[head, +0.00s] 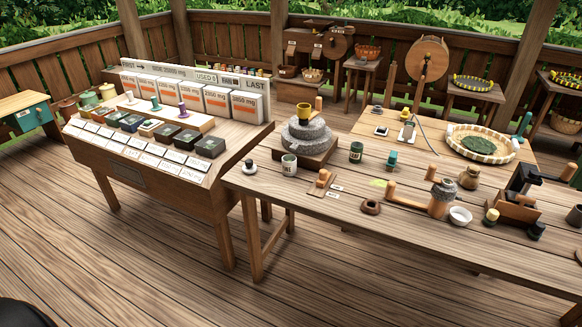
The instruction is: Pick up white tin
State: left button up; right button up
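No tin is plainly white at this size. On the slanted left table (130,178), a row of small square tins has mostly dark tops. Neither of my grippers is in view.
White label cards (140,155) lie in front of the tins. Upright boxes (215,103) stand behind them. A stone mill (306,135) with a yellow cup sits on the right table. The wooden floor (120,265) in front is clear.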

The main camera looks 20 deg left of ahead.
aim_at(289, 161)
jog(key=i+j, duration=0.3)
jog(key=j, duration=0.15)
jog(key=i+j, duration=0.25)
jog(key=j, duration=0.15)
jog(key=i+j+z, duration=0.1)
jog(key=i+j, duration=0.2)
jog(key=j, duration=0.15)
jog(key=i+j, duration=0.25)
jog(key=j, duration=0.2)
